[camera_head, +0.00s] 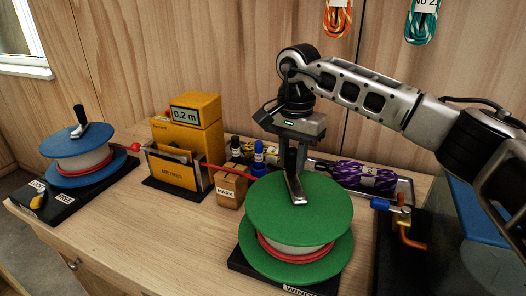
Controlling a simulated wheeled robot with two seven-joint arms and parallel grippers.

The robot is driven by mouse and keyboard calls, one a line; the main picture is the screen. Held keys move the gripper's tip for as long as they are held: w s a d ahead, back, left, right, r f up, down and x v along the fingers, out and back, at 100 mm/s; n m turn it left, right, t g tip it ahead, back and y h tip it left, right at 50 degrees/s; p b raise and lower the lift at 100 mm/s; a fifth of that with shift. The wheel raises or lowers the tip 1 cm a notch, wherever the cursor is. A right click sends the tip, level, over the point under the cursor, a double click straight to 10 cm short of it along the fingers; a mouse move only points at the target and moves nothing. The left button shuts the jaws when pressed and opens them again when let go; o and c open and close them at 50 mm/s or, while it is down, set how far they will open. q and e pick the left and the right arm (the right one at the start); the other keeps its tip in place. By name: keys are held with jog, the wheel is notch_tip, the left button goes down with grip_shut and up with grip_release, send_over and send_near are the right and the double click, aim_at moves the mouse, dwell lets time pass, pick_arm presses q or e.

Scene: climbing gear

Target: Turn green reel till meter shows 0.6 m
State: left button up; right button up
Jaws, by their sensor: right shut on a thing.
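The green reel (322,214) stands on a dark base at the front of the bench, with red rope wound around its pale core. Red rope runs from the blue reel (82,151) through the meter toward the green reel. My left gripper is out of view.
A wooden block labelled MARK (229,190) and several marker pens (258,158) stand between the meter and the green reel. A purple rope bundle (364,177) lies behind the reel. Bare bench lies front left.

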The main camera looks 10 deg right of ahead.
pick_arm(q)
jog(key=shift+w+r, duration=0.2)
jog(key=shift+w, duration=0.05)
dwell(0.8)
pick_arm(e)
jog(key=shift+d, duration=0.1)
dwell(0.3)
jog(key=shift+d, duration=0.4)
jog(key=s+d, duration=0.2)
jog(key=s+d+b, duration=0.1)
jog(key=s+d, duration=0.1)
jog(key=d, duration=0.1)
jog(key=s+b, duration=0.1)
jog(key=s, duration=0.4)
jog(key=shift+s+d, duration=0.15)
jog(key=s+a, duration=0.1)
jog(key=s+a+b, duration=0.1)
jog(key=s, duration=0.1)
jog(key=shift+a, duration=0.1)
jog(key=shift+s+a, duration=0.5)
jog(key=shift+a, duration=0.3)
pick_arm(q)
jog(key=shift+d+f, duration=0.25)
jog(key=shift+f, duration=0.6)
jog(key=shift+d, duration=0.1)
